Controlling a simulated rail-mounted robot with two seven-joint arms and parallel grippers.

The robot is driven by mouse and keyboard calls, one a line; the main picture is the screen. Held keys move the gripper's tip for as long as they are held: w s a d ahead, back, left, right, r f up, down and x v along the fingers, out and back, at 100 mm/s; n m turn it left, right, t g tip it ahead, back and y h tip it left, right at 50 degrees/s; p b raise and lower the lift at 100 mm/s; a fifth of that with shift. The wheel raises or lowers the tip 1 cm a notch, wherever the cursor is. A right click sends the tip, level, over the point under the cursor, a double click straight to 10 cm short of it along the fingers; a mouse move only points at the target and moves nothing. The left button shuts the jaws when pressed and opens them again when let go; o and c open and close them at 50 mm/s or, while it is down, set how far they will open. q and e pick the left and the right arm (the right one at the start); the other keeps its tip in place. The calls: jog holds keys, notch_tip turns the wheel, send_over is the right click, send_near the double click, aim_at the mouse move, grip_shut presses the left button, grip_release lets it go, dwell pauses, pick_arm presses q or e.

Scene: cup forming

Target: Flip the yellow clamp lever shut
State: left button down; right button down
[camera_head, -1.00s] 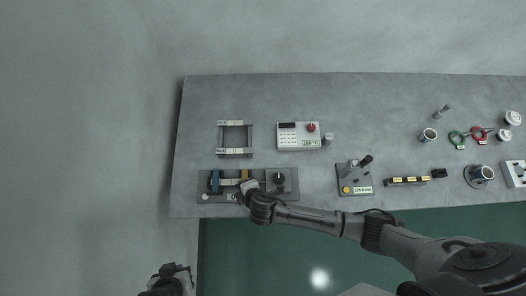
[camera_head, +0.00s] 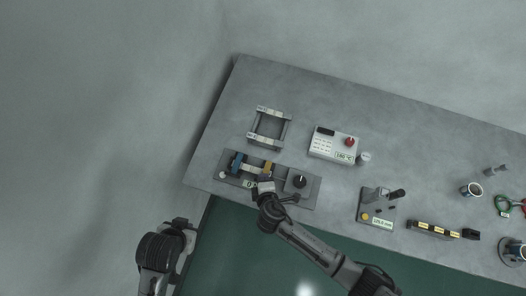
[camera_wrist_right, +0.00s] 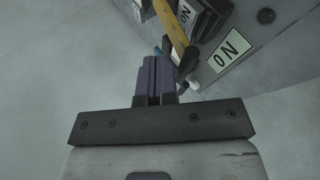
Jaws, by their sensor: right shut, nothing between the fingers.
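The yellow clamp lever (camera_head: 267,168) is on the grey fixture plate (camera_head: 311,197) at the table's front edge, right of a blue clamp part (camera_head: 237,163). In the right wrist view the yellow lever (camera_wrist_right: 170,22) runs slantwise just beyond the fingertips, beside dark blocks and a white label. My right gripper (camera_head: 266,187) is at the plate's front, close to the yellow lever; its fingers (camera_wrist_right: 152,72) are shut and empty. I cannot tell whether they touch the lever. My left gripper (camera_head: 181,224) hangs at the lower left, off the table, its fingers unclear.
A black knob (camera_head: 299,181) sits on the plate's right part. A gauge block (camera_head: 378,207) stands to the right. The table's left end is bare.

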dwell(0.3)
jog(key=shift+r+p, duration=0.45)
jog(key=shift+p, duration=0.1)
notch_tip(320, 180, up, 3)
jog(key=p, duration=0.3)
jog(key=shift+w+r+p, duration=0.15)
jog(key=shift+r+p, duration=0.05)
jog(key=shift+p, duration=0.1)
jog(key=v, duration=0.9)
jog(key=shift+s, duration=0.55)
